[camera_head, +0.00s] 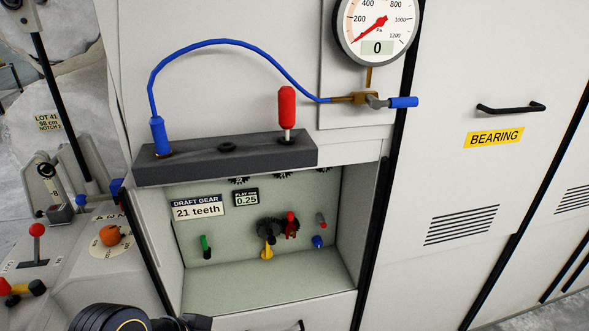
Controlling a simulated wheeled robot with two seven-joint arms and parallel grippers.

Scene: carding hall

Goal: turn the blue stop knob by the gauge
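The pressure gauge (377,24) is a round white dial at the top, on a light panel. Its red needle points to the low end and its small display reads 0. Below it, a brass fitting (357,98) carries a grey metal valve piece with a blue knob (403,102) sticking out to the right, roughly level. A blue hose (228,42) runs from the fitting to a blue plug on the dark ledge. Nothing touches the knob. A black rounded part of my arm shows at the bottom left edge, but no gripper fingers are visible.
A dark ledge (225,157) with an upright red handle (287,108) juts out below the gauge. Under it is an open recess (270,280) with small coloured knobs. A cabinet door with a black handle (511,108) stands right. Space around the blue knob looks clear.

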